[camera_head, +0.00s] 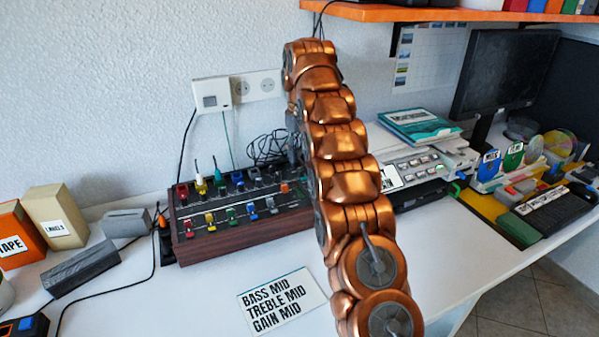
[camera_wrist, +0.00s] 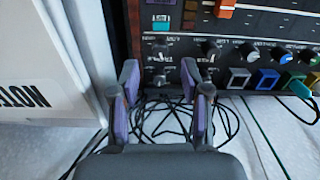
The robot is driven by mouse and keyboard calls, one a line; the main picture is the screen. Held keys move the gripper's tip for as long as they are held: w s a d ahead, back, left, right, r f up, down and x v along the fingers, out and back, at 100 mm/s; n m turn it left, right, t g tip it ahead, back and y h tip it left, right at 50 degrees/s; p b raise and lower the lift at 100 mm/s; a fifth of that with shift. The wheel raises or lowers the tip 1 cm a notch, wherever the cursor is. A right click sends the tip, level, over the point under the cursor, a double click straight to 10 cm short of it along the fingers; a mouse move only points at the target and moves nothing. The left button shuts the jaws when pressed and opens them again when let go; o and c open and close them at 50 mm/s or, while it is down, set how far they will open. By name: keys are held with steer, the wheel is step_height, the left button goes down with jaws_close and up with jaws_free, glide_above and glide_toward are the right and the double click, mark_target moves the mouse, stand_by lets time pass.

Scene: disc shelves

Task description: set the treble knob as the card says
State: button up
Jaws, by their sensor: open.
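The card (camera_head: 281,301) lies on the white desk in the head view and reads BASS MID, TREBLE MID, GAIN MID. The mixer (camera_head: 208,250) has a dark panel, wooden sides and several coloured controls; my arm covers its right end. In the wrist view, my gripper (camera_wrist: 160,78) is open with its purple-padded fingers apart over the panel's end. A small dark knob (camera_wrist: 158,52) and another dark knob (camera_wrist: 158,79) show between and just beyond the fingertips. Their labels are too small to tell which is treble. The gripper is mostly hidden in the head view.
In the wrist view, a white lettered box (camera_wrist: 45,95) stands close left of the gripper, and dark cables (camera_wrist: 175,118) lie below. More dark knobs (camera_wrist: 248,50) sit to the right. An orange shelf (camera_head: 420,13) hangs above. The desk's front middle is clear beside the card.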

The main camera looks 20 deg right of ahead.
mark_target(300, 169)
steer(key=shift+f, duration=2.6)
jaws_close()
